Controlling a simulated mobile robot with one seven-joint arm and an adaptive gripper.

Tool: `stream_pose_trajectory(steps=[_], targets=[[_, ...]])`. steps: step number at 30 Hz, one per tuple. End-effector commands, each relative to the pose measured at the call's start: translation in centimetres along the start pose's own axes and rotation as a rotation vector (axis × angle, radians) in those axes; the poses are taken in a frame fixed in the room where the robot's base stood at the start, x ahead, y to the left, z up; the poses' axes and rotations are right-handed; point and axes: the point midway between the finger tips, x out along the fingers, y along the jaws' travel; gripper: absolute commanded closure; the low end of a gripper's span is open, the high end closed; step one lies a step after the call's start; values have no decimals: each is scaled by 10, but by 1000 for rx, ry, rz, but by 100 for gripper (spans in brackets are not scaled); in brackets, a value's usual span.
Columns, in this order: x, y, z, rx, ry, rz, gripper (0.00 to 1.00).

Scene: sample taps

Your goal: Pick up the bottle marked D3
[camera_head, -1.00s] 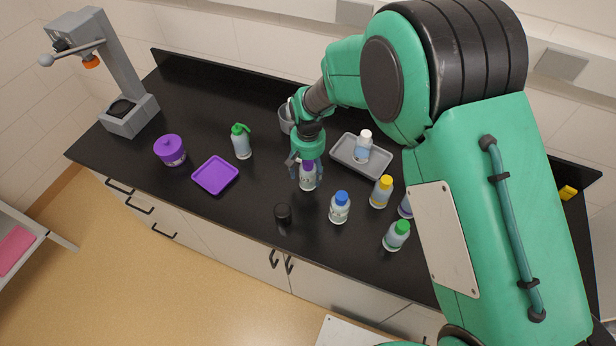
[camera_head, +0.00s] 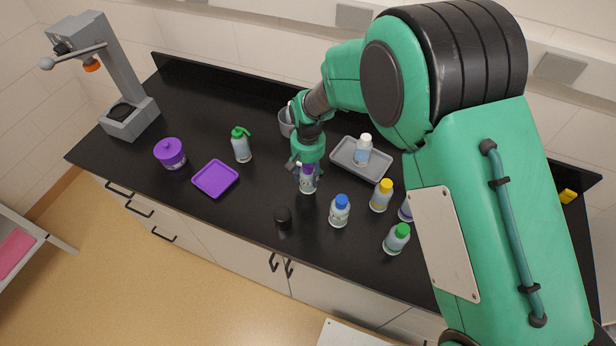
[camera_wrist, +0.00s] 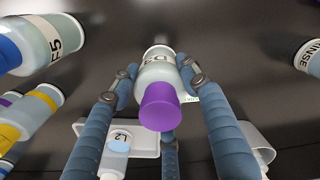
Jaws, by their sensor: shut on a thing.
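A clear bottle with a purple cap (camera_head: 308,184) stands upright on the black counter, directly under my gripper (camera_head: 306,166). It also shows in the wrist view (camera_wrist: 158,72), between my gripper's blue fingers (camera_wrist: 155,90), cap toward the camera. Its label is partly hidden and upside down; a D is readable, the rest is unclear. My fingers are shut on the bottle from both sides. I cannot tell any gap between the bottle's base and the counter.
Nearby stand a blue-capped bottle (camera_head: 340,211), a yellow-capped bottle (camera_head: 381,196) and a green-capped bottle (camera_head: 396,238). A grey tray (camera_head: 340,163) holds a white-capped bottle (camera_head: 363,150). A small black object (camera_head: 283,217) lies in front. A purple tray (camera_head: 207,187) is left.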

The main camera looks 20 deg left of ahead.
Motion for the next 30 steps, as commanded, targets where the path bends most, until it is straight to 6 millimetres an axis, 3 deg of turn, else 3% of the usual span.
stream_pose_trajectory(steps=[8, 21, 30], targets=[[-21, 0, -2, 0, 5, -1, 89], [-85, 0, -1, 0, 3, 0, 89], [-100, 0, 0, 0, 1, 0, 89]])
